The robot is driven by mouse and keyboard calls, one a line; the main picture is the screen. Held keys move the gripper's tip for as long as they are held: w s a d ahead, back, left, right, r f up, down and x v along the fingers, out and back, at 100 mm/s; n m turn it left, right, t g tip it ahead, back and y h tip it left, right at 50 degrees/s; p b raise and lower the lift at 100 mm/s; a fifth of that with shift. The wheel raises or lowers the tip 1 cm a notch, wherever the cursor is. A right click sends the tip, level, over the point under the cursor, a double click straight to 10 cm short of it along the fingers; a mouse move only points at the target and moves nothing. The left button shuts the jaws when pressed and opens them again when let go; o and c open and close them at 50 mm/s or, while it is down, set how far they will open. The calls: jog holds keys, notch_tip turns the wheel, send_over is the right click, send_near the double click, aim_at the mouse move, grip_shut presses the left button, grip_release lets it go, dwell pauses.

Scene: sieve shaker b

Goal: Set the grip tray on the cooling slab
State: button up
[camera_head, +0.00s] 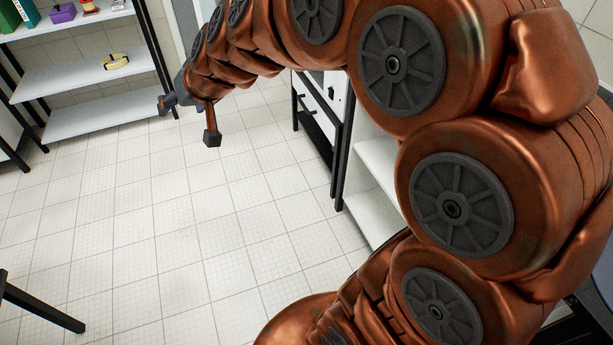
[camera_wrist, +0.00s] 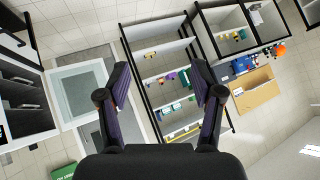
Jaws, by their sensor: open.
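My gripper (camera_head: 188,121) hangs at the end of my raised arm in the head view, above the tiled floor. In the wrist view my gripper (camera_wrist: 160,80) has its two fingers spread wide, with nothing between them. It is well away from the shelves in both views. I cannot make out the grip tray or the cooling slab for certain in either view. My arm covers much of the right side of the head view.
A white shelf unit (camera_head: 98,117) with black posts stands at the upper left. It holds a purple item (camera_head: 62,14) and a yellow ring-shaped item (camera_head: 115,62). Another white shelf (camera_head: 378,163) is partly behind my arm. The tiled floor (camera_head: 170,230) between is clear.

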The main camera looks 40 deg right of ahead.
jog(key=s+a+f+n+g, duration=0.1)
jog(key=s+f+g, duration=0.25)
jog(key=s, duration=0.55)
jog(key=s+a+f+n+g, duration=0.1)
jog(key=s+f+g, duration=0.3)
jog(key=s, duration=0.5)
jog(key=s+d+f+g+h, duration=0.1)
jog(key=s+d+f, duration=0.1)
jog(key=s, duration=0.6)
jog(key=s+d+f+g+h, duration=0.2)
jog(key=s+d, duration=0.1)
jog(key=s, duration=0.5)
jog(key=shift+s+d, duration=0.35)
jog(key=shift+g, duration=0.25)
